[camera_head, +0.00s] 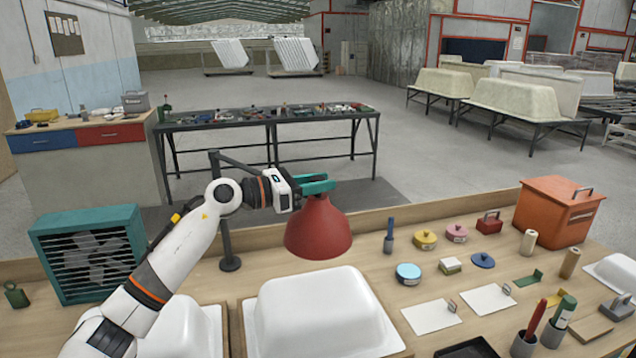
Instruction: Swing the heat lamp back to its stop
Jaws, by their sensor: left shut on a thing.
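The heat lamp has a red shade (318,232) that hangs over the back edge of a white bathtub shell (325,310). A dark post (224,225) on a round foot stands to its left, and a dark arm runs from the post top toward the lamp, partly hidden by my wrist. My left gripper (303,190) is shut on the lamp at the teal part above the shade. Its fingertips are hard to make out against that part. My right gripper is not in view.
A teal fan box (90,255) stands at the bench's left. A second white shell (190,335) lies partly behind my arm. Tins, cards and brushes cover the right side, with an orange box (558,212) behind. A low wooden ledge (420,203) runs along the back.

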